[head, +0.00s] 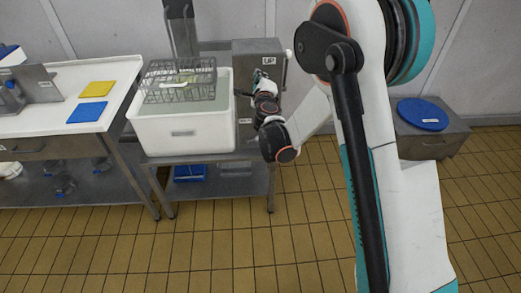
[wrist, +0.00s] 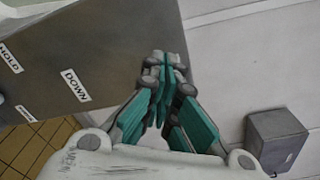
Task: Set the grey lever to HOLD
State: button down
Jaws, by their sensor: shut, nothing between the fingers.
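A grey metal box (head: 250,50) stands behind the white tub and bears an UP label (head: 268,61). In the wrist view a grey face of the box (wrist: 110,45) carries a HOLD label (wrist: 9,58), a DOWN label (wrist: 75,85) and a third label cut by my gripper's view, not readable. My gripper (wrist: 166,68) is shut and empty, its teal fingers together beside the box face. In the head view my gripper (head: 262,76) is in front of the box and partly hides it. I cannot make out the grey lever clearly; my gripper may hide it.
A small pale knob (head: 288,53) shows at the box's right edge. A wire basket (head: 180,82) sits at the white tub (head: 180,132), left of my gripper. A steel table (head: 60,122) stands farther left. The tiled floor in front is clear.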

notch_tip(320, 180, down, 19)
jog(key=m+g+h+b, duration=0.1)
jog(key=m+g+h, duration=0.15)
jog(key=m, duration=0.35)
jog(key=m+g+b, duration=0.1)
jog(key=m+g, duration=0.2)
jog(key=m, duration=0.1)
send_near(255, 140)
notch_tip(255, 140, down, 3)
jog(key=s+d, duration=0.3)
jog(key=shift+w+a+f+y, duration=0.1)
jog(key=shift+w+f+y, duration=0.05)
jog(key=shift+y, duration=0.1)
jog(key=b+x, duration=0.3)
jog(key=x, duration=0.7)
jog(key=shift+b, duration=0.3)
